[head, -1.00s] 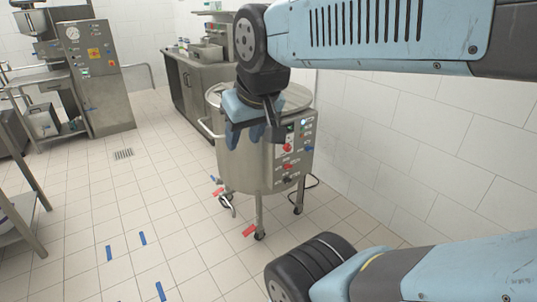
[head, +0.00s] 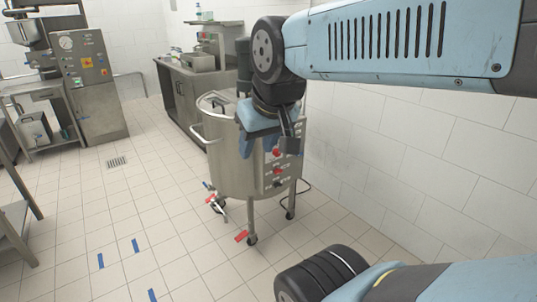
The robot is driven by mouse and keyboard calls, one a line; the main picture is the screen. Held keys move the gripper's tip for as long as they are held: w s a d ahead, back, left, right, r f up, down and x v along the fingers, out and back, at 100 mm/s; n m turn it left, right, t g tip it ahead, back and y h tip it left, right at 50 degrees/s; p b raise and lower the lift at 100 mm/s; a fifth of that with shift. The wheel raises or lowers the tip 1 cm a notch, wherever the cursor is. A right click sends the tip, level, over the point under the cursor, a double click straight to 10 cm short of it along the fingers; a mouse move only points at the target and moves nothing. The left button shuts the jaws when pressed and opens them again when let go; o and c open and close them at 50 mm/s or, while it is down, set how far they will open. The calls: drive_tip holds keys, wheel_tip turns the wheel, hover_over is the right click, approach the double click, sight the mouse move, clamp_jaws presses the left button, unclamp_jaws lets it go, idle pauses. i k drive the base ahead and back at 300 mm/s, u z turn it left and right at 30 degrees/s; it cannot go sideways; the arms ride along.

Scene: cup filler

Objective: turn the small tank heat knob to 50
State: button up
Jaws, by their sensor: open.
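A steel counter (head: 188,95) stands behind the tank. A tall control cabinet (head: 89,85) is at the back left. A white tiled wall (head: 400,155) runs close on the right. A valve (head: 216,203) sticks out low on the tank. The floor to the left is mostly clear.

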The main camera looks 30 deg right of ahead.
sight(275, 152)
drive_tip(key=i, duration=0.85)
drive_tip(key=u, duration=0.05)
